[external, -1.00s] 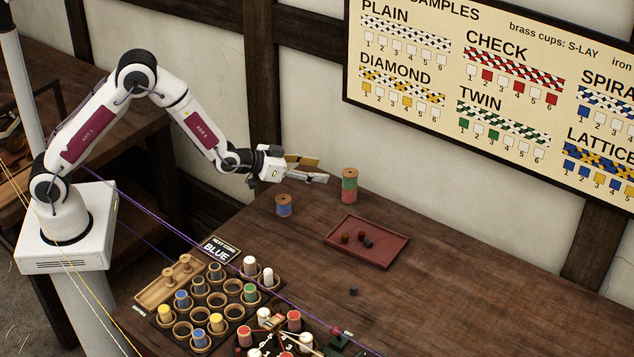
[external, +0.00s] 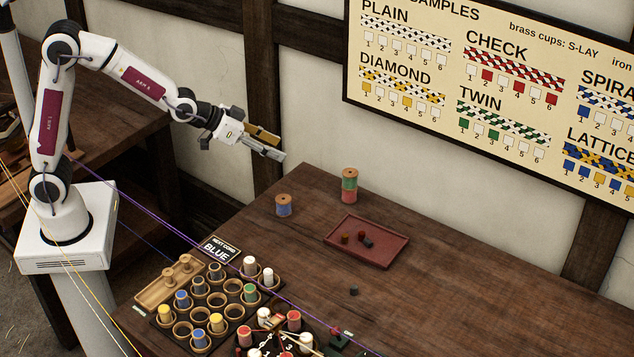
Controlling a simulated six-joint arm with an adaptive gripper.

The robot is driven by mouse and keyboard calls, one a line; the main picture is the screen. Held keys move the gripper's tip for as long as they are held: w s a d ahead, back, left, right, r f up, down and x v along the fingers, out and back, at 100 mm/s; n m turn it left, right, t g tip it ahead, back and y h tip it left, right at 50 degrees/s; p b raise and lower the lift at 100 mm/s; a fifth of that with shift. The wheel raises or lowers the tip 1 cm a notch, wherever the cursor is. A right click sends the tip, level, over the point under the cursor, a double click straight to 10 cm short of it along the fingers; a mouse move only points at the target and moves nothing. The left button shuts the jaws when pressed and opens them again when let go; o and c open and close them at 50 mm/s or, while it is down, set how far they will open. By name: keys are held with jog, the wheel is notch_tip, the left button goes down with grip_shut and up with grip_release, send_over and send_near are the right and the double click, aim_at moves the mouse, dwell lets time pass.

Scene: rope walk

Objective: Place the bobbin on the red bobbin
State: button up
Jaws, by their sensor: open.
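A green bobbin (external: 349,178) with a wooden top stands upright on the red bobbin (external: 349,195), in one stack near the back edge of the table. A blue bobbin (external: 283,206) stands alone, upright, to the left of the stack. My gripper (external: 272,145) is open and empty. It is raised in the air above and to the left of both, touching neither.
A red tray (external: 372,258) with a few small dark pieces lies in front of the stack. A small dark piece (external: 353,291) lies on the table. A cup rack (external: 165,321) with coloured bobbins is at the front left, beside a "BLUE" sign (external: 216,252). The table's right side is clear.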

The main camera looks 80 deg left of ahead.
jog(key=s+d+r+m+g+h, duration=0.1)
jog(key=s+r, duration=0.2)
jog(key=s, duration=0.6)
jog(key=s+d+r+g, duration=0.1)
jog(key=s+d+r, duration=0.15)
jog(key=s, duration=0.65)
jog(key=s+f+g, duration=0.1)
jog(key=s+g, duration=0.2)
jog(key=s, duration=1.7)
jog(key=shift+s+a, duration=0.2)
